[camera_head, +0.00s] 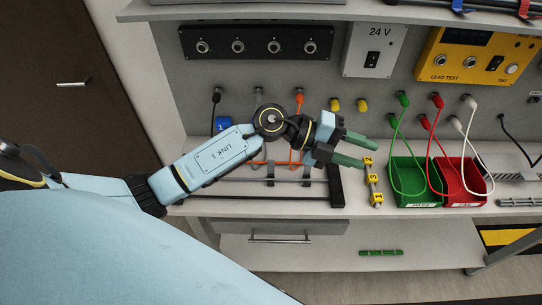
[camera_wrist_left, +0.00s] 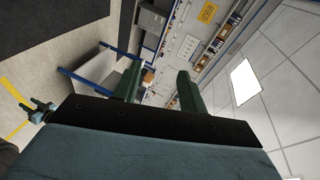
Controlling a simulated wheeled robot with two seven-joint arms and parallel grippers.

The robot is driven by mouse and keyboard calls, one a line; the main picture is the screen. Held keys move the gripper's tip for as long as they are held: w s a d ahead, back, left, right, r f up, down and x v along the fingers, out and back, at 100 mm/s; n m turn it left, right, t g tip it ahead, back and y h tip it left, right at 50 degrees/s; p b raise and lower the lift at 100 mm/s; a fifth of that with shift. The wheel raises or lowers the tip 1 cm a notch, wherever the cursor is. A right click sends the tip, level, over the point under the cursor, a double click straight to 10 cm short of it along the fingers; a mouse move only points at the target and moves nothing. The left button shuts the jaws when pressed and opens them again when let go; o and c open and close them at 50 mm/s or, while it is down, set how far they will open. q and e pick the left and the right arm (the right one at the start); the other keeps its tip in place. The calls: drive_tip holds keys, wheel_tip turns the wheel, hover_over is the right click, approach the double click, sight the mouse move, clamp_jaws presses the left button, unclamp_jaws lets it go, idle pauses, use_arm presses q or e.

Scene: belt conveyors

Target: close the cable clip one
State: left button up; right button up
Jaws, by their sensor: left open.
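A blue tag marked 1 (camera_head: 222,126) shows at the back left of the bench, partly behind my left arm. Small dark clip-like pieces stand on the bench below that arm, one on the left (camera_head: 270,176) and one on the right (camera_head: 307,174). I cannot tell which is cable clip one or whether either is open. An orange cable (camera_head: 298,130) hangs behind my arm and runs along the bench near them. My left gripper (camera_head: 368,155) is open and empty, right of these pieces, its green fingers pointing right. My right gripper is not in view.
A yellow numbered strip (camera_head: 372,182) lies close below the left fingertips. A green bin (camera_head: 415,204) and a red bin (camera_head: 465,204) stand to the right, with cables draped over them. A lower shelf (camera_head: 330,253) holds a green piece.

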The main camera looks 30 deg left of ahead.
use_arm(q)
drive_tip(key=a+f+m+g+y, duration=0.2)
drive_tip(key=a+f+g+y, duration=0.15)
drive_tip(key=a+y, duration=0.25)
drive_tip(key=n+g+y, duration=0.2)
drive_tip(key=n+y, duration=0.1)
drive_tip(key=y, duration=0.5)
hover_over(271, 167)
drive_tip(key=f, duration=0.1)
drive_tip(key=shift+m, duration=0.3)
drive_tip(key=f, duration=0.4)
drive_tip(key=f+p, duration=0.1)
drive_tip(key=f, duration=0.3)
drive_tip(key=f+p, duration=0.1)
drive_tip(key=f, duration=0.4)
drive_tip(key=shift+w+a, duration=0.15)
drive_tip(key=shift+w, duration=0.1)
clamp_jaws()
